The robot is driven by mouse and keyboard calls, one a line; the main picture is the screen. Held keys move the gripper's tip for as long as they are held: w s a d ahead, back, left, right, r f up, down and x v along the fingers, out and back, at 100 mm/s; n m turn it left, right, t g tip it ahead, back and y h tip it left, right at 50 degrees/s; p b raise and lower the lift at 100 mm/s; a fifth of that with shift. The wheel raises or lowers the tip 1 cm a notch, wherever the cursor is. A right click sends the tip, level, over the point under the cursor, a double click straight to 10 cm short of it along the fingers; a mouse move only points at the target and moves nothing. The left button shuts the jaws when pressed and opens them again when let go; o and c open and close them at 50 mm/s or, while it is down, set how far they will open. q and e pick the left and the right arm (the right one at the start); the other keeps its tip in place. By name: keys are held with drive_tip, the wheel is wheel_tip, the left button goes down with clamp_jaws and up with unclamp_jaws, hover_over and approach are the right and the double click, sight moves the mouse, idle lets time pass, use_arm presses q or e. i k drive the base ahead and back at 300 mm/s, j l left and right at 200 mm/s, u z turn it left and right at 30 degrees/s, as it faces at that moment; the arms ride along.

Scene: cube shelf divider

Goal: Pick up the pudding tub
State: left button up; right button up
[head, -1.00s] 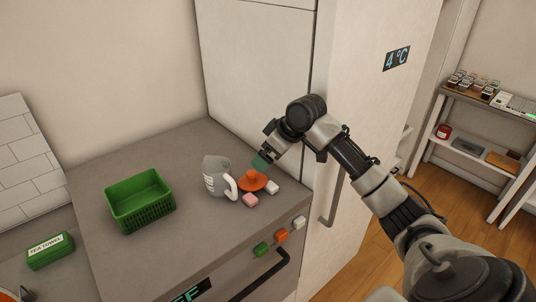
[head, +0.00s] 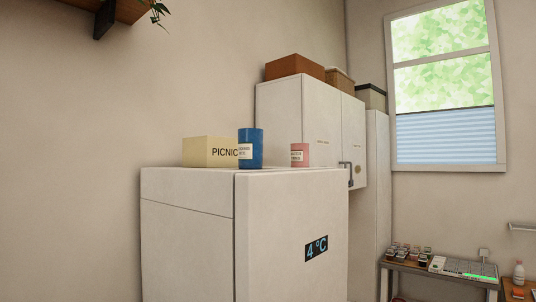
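A small pink tub (head: 300,155) with a pale label stands on top of the white fridge, near its right side. The label is too small to read surely, so I cannot confirm that it is the pudding tub. A taller blue canister (head: 256,148) stands to its left, with a clear gap between them. Neither of my grippers is in the head view now.
A cream box marked PICNIC (head: 205,152) stands left of the blue canister on the fridge (head: 190,250). A tall white cupboard (head: 295,115) rises behind, with brown boxes (head: 295,67) on top. A low shelf (head: 450,275) is at lower right.

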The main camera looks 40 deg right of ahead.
sight(250, 140)
drive_tip(key=i+z, duration=0.1)
drive_tip(key=z, duration=0.35)
drive_tip(key=i+z, duration=0.1)
drive_tip(key=z, duration=0.35)
drive_tip(key=i+j+z, duration=0.1)
drive_tip(key=z, duration=0.3)
